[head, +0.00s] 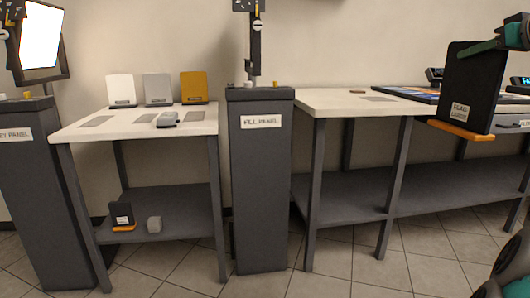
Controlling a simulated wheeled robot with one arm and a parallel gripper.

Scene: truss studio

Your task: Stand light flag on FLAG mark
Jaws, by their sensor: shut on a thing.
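A large black light flag (470,85) with an orange foot and a white label, which seems to read "FLAG LARGE", is at the right of the head view. My gripper (487,46) is shut on its upper right edge and holds it upright, slightly tilted, in front of the right-hand table (335,101). A flat grey mark (378,98) lies on that table's pale top; I cannot read any wording on it. The flag hides part of the table behind it. A smaller black flag (121,213) with an orange foot stands on the left table's lower shelf.
The left table (75,133) carries white, grey and yellow panels (194,87) at the back, a small grey device (167,119) and flat grey marks. A dark "FILL PANEL" pedestal (261,180) stands between the tables. A blue-patterned dark board (408,93) lies on the right table. Tiled floor in front is clear.

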